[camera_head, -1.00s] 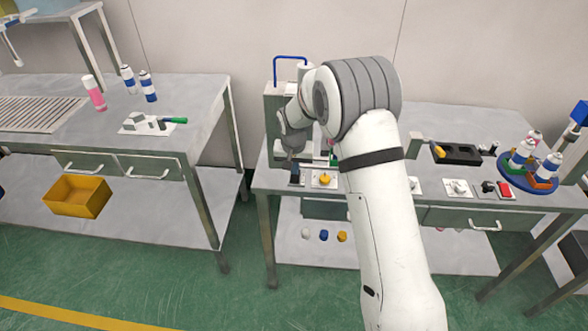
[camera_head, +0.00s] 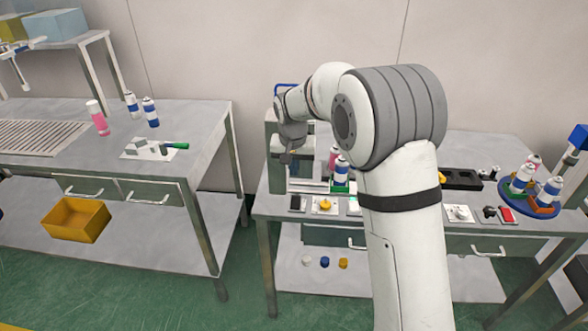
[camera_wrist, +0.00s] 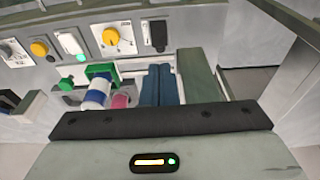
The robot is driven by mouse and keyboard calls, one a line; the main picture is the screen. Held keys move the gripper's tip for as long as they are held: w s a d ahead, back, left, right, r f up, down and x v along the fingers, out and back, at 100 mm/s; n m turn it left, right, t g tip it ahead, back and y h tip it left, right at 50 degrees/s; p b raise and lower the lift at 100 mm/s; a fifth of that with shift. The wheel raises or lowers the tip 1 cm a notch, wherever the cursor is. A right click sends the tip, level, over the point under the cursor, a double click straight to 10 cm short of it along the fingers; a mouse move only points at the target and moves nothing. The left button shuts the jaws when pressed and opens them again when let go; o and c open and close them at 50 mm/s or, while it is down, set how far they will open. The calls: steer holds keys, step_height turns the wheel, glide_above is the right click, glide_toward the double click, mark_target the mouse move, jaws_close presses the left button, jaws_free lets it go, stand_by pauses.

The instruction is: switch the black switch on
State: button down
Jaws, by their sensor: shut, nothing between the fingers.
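The black switch (camera_head: 297,203) sits at the front left of the right-hand table, left of a yellow knob on a white plate (camera_head: 325,205). It also shows in the wrist view (camera_wrist: 158,36), at the top, right of the yellow knob. Whether it is flipped on or off cannot be told. My gripper (camera_head: 287,158) is above and behind the switch, apart from it. In the wrist view its two blue fingers (camera_wrist: 158,68) lie together with nothing between them and point toward the switch, with a gap.
A grey-green machine (camera_head: 276,145) stands behind the switch. A blue-white can (camera_head: 341,172) and a pink bottle (camera_head: 334,156) stand near it. More controls line the table's front edge to the right. A round blue carousel (camera_head: 500,190) with cans stands at the far right.

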steer(key=shift+d, duration=0.1)
steer(key=s+d+r, duration=0.9)
steer(key=s+d, duration=0.3)
steer(key=s, duration=0.2)
steer(key=s+d, duration=0.3)
steer(key=s, duration=0.6)
steer(key=s+d+f, duration=0.1)
steer(key=s+d, duration=0.3)
steer(key=s, duration=0.5)
steer(key=shift+s+f+t, duration=0.15)
steer(key=shift+s+t, duration=0.15)
steer(key=shift+s, duration=0.1)
